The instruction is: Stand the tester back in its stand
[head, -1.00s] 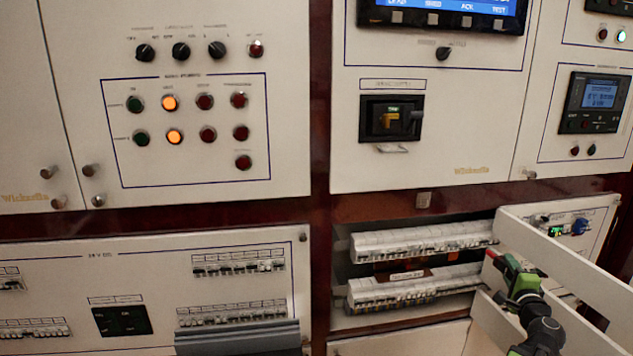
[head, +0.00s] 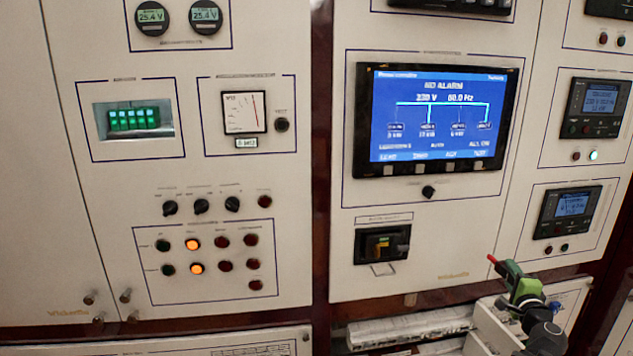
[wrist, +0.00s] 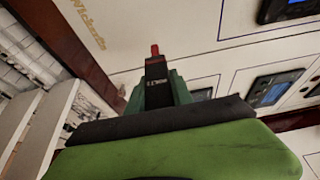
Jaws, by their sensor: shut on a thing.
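The tester (wrist: 156,72) is a slim dark stick with a red tip and pale lettering. In the wrist view it points up the picture, away from my gripper. My gripper (wrist: 158,92) is shut on it, with green fingers on both sides. In the head view my green and black gripper (head: 510,272) is at the lower right, and the red tip of the tester (head: 492,258) points up and left in front of the cabinet. The lower part of the tester is hidden in the gripper. I cannot make out the stand in either view.
Cabinet panels fill the head view, with a large blue screen (head: 437,118) and a black breaker switch (head: 381,244). Below is an open bay with a breaker row (head: 408,325). A pale open panel (head: 495,325) stands close beside my arm.

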